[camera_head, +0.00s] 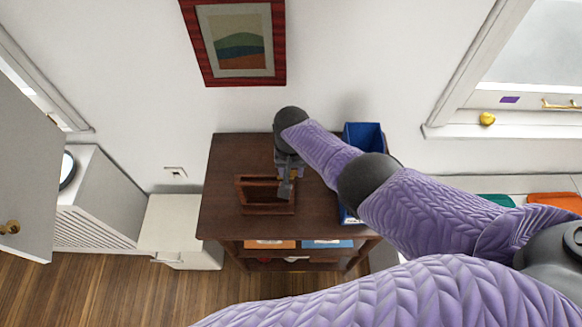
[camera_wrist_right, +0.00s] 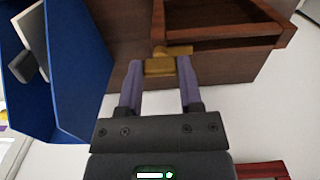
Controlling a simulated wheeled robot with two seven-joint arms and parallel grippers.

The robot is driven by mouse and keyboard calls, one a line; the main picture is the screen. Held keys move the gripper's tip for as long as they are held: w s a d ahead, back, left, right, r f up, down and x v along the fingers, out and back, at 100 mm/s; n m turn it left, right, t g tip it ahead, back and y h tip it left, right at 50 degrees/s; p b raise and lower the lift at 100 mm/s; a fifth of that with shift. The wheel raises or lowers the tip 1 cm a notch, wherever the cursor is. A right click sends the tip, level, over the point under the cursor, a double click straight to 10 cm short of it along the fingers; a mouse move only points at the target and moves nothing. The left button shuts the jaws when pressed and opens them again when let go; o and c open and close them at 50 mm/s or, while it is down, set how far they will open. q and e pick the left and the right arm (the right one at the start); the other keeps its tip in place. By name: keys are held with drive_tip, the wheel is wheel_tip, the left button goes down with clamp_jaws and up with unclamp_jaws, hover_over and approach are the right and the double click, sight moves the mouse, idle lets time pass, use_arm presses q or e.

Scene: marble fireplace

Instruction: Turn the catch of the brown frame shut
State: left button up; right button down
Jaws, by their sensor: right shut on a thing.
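The brown frame (camera_head: 262,208) stands on the dark brown cabinet top in the head view. It also shows at the upper right of the right wrist view (camera_wrist_right: 222,52). Its brass catch (camera_wrist_right: 160,67) is between the purple fingertips of my right gripper (camera_wrist_right: 160,75), which is shut on it. A narrower brass part lies just beyond, against the frame's side. In the head view my right gripper (camera_head: 286,186) is at the frame's right part and hides the catch. My left gripper is not in view.
A blue bin (camera_head: 362,135) stands to the right on the cabinet (camera_head: 225,172), partly behind my right arm; it is close to the gripper in the wrist view (camera_wrist_right: 62,85). A red-framed picture (camera_head: 278,45) hangs above. The cabinet top left of the frame is clear.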

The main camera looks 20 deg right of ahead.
sight(291, 172)
drive_tip(key=shift+c, duration=1.2)
unclamp_jaws()
drive_tip(key=shift+r, duration=0.1)
wheel_tip(291, 172, up, 10)
drive_tip(key=p, duration=0.6)
